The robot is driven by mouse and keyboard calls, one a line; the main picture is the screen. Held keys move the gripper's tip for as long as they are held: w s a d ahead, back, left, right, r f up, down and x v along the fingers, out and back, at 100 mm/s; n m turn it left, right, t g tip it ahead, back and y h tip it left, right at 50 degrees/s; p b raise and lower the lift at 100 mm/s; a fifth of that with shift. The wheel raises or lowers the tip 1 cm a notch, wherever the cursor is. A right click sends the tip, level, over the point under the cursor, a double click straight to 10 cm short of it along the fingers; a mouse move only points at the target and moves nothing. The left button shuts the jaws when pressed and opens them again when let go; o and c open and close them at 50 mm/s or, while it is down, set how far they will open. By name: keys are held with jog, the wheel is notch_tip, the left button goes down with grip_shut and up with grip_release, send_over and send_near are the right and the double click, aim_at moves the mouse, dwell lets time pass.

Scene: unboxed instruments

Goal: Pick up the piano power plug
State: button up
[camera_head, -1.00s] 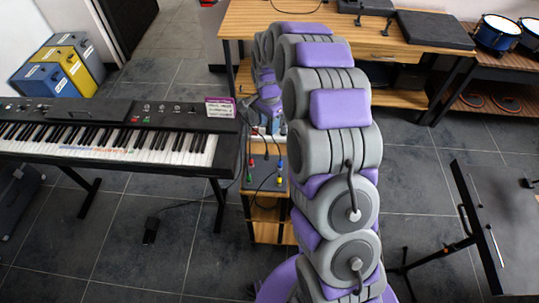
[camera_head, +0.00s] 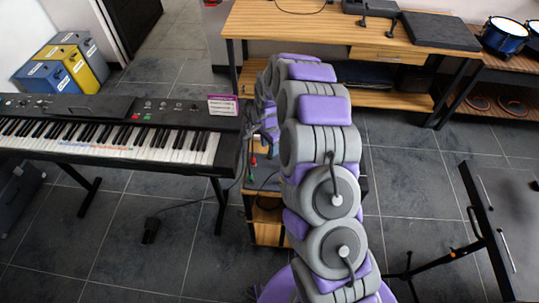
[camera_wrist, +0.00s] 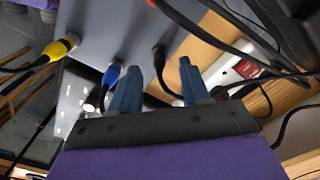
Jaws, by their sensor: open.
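In the wrist view my gripper (camera_wrist: 158,90) is open, with its two blue-grey fingers apart. A black plug with a dark cable (camera_wrist: 159,58) shows between and beyond the fingertips, apparently not gripped. I cannot tell which plug belongs to the piano. A white power strip (camera_wrist: 236,68) with a red label lies just right of the right finger, with dark cables around it. The piano keyboard (camera_head: 115,137) stands on the left in the head view. There my gripper is mostly hidden behind my own arm.
Blue (camera_wrist: 112,74) and yellow (camera_wrist: 66,44) plugs sit left of the fingers, by a grey box surface (camera_wrist: 110,30). A wooden shelf unit (camera_head: 268,220) stands beneath. A wooden desk (camera_head: 300,30) is behind.

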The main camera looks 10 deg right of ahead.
notch_tip(320, 180, down, 3)
jog(key=shift+r, duration=0.2)
jog(key=shift+c, duration=0.2)
grip_shut()
